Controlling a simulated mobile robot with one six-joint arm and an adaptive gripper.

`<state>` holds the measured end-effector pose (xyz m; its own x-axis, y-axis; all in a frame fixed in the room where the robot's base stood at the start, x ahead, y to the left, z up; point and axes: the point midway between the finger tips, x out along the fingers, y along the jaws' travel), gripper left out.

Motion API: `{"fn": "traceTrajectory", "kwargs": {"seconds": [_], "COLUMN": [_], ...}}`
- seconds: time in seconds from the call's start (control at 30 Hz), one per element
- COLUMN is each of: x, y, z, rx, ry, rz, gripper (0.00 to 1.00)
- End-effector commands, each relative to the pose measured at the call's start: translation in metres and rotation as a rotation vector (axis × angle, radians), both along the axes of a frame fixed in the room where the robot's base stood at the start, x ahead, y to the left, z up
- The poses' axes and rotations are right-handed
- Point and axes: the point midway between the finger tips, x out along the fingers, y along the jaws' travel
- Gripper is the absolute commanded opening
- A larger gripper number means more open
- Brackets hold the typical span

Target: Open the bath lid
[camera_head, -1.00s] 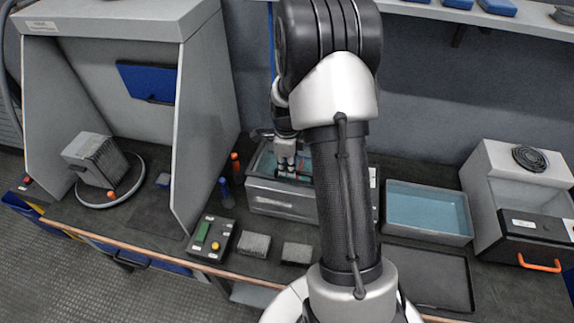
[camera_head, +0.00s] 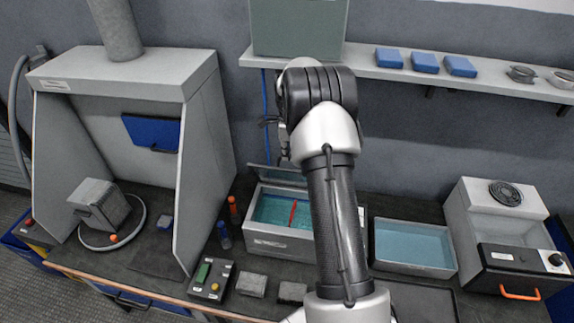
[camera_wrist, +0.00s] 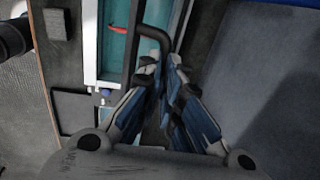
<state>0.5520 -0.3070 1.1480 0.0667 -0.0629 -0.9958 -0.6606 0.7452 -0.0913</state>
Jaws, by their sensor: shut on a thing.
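The bath (camera_head: 268,238) is a grey metal box on the bench, with teal liquid inside and a thin red item (camera_head: 293,211) in it. Its lid (camera_head: 276,177) stands raised along the back edge, seen at a steep angle. My gripper (camera_head: 284,148) is above and behind the bath, near the wall, partly hidden by my arm. In the wrist view my gripper (camera_wrist: 163,72) is shut on the dark lid handle (camera_wrist: 153,33). The open bath with the red item (camera_wrist: 118,28) shows to the left of the handle.
An open tray of teal liquid (camera_head: 412,247) and a grey machine with an orange handle (camera_head: 510,240) stand to the right. A grey hood (camera_head: 125,80) stands left. A wall shelf (camera_head: 440,78) with blue boxes is above. Small bottles (camera_head: 223,235) stand left of the bath.

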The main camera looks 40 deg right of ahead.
Motion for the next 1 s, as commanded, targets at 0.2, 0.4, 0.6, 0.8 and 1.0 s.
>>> {"fn": "traceTrajectory", "kwargs": {"seconds": [0.2,0.4,0.6,0.8,1.0], "x": [0.003,0.007,0.007,0.008,0.008], "y": [-0.011,-0.014,-0.014,-0.014,-0.014], "z": [-0.016,-0.015,-0.016,-0.016,-0.016], "rx": [0.014,0.014,0.015,0.016,0.016], "ry": [0.025,0.026,0.027,0.027,0.027], "rz": [-0.001,-0.001,-0.001,-0.001,-0.001], "gripper": [0.00,0.00,0.00,0.05,0.19]}}
